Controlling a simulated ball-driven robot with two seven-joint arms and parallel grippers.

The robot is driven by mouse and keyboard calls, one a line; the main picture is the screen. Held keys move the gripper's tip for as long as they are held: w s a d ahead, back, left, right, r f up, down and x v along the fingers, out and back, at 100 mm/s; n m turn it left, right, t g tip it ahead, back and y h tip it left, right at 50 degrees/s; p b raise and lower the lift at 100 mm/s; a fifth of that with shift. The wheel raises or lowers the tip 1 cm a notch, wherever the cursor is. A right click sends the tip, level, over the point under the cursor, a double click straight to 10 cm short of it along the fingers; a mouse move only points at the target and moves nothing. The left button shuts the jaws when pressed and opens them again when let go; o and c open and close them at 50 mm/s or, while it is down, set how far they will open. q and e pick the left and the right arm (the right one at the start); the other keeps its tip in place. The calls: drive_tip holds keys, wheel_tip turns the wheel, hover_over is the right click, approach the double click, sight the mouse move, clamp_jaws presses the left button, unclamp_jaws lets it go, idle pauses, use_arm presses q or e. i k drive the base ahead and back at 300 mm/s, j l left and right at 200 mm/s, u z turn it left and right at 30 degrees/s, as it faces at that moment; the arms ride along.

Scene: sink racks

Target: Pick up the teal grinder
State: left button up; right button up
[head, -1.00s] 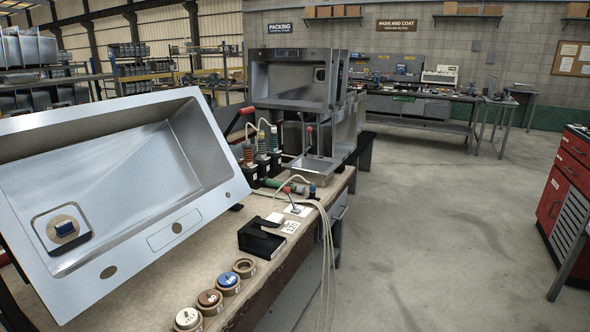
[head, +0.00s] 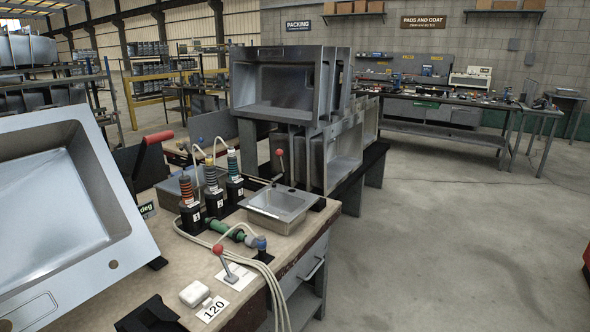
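A green-teal grinder (head: 236,233) lies on its side on the workbench, in front of a small steel basin. A blue-topped black piece (head: 262,247) stands at its right end, and pale hoses run past it over the bench edge. I cannot tell whether the grinder rests in a holder. Neither of my grippers is in view, so nothing is seen holding or touching the grinder.
Several upright tools with coloured bands (head: 190,210) stand behind the grinder. A small steel basin (head: 283,204) sits beside them. A large tilted sink (head: 60,210) fills the left. A red-knobbed lever (head: 219,250) and a white block (head: 194,294) are in front.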

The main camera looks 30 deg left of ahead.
sight(234, 181)
drive_tip(key=i+u, duration=0.2)
drive_tip(key=i, duration=0.2)
drive_tip(key=i+l+u, duration=0.25)
drive_tip(key=i, duration=0.15)
drive_tip(key=i+l+u, duration=0.2)
drive_tip(key=i, duration=0.2)
drive_tip(key=i+j, duration=0.05)
